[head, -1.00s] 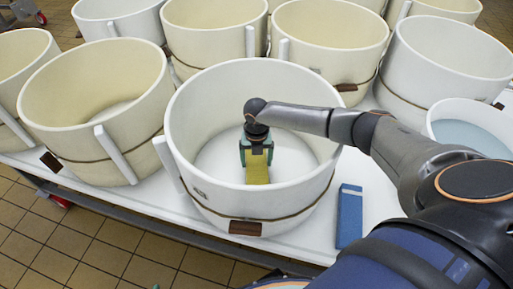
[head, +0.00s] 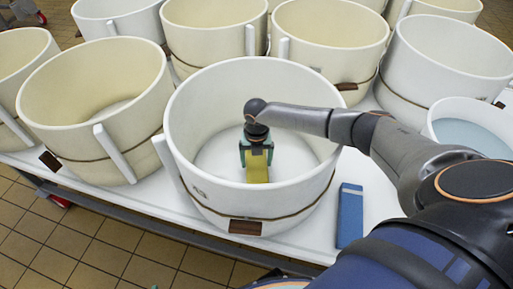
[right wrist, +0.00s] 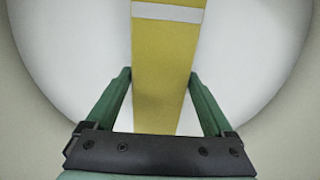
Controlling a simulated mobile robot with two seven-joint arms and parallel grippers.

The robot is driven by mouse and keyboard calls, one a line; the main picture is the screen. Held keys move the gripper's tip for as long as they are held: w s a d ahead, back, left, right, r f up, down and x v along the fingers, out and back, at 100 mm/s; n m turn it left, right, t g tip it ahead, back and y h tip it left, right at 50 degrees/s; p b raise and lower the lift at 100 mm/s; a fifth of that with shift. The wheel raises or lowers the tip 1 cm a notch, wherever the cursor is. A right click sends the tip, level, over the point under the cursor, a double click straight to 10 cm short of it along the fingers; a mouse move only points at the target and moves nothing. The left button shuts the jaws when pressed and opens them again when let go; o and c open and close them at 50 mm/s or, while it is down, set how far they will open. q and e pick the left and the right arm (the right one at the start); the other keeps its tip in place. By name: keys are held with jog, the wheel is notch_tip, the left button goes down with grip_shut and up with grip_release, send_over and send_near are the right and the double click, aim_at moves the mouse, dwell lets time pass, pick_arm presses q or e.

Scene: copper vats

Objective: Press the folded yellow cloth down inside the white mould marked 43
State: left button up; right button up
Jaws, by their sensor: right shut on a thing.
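The white mould (head: 290,205) stands at the front of the table, open at the top. A small dark mark shows on its front wall, too small to read surely. My right arm reaches over its rim from the right. My right gripper (head: 256,158) points down inside the mould, its green fingers shut on the folded yellow cloth (head: 257,172). In the right wrist view the cloth (right wrist: 160,105) is a long yellow strip with a white band, between the fingertips (right wrist: 159,75). I cannot tell whether it touches the floor. Only small parts at the bottom edge may be my left gripper (head: 265,276).
Several cream moulds (head: 105,85) crowd the table behind and to the left. A blue block (head: 350,215) lies on the white tabletop (head: 378,205) right of the white mould. A white tub (head: 440,112) with pale blue contents stands at the right.

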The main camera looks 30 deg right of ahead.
jog(key=shift+f+b, duration=0.4)
jog(key=shift+f, duration=0.15)
